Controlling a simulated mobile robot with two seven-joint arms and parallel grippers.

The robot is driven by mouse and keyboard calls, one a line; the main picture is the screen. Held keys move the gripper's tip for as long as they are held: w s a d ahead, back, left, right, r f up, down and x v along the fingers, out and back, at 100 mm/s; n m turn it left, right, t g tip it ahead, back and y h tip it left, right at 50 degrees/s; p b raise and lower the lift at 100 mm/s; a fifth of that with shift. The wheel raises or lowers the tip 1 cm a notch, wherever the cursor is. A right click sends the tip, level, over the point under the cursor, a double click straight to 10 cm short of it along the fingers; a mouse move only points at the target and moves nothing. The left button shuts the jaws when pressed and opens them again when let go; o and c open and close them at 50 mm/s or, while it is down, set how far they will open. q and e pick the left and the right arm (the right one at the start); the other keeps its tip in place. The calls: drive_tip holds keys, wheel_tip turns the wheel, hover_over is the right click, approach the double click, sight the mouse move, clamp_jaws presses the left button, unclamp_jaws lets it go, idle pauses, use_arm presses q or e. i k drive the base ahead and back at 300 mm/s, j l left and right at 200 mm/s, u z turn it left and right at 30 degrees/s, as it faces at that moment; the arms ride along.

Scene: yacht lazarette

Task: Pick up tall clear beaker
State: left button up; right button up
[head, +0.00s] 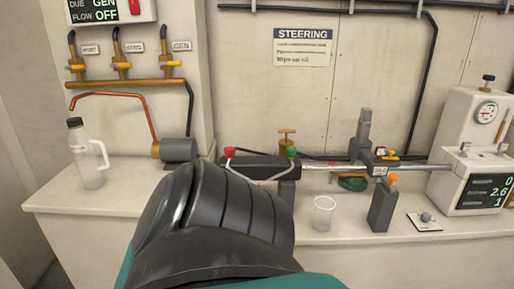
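A clear beaker (323,213) stands upright on the white counter, right of the middle in the head view. It looks empty, and nothing is touching it that I can see. A dark ribbed link of my own arm fills the lower middle of the view, to the left of the beaker, and hides part of the counter. Neither of my grippers shows in this view.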

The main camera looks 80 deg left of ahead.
sight(323, 207)
drive_tip(key=u, duration=2.55)
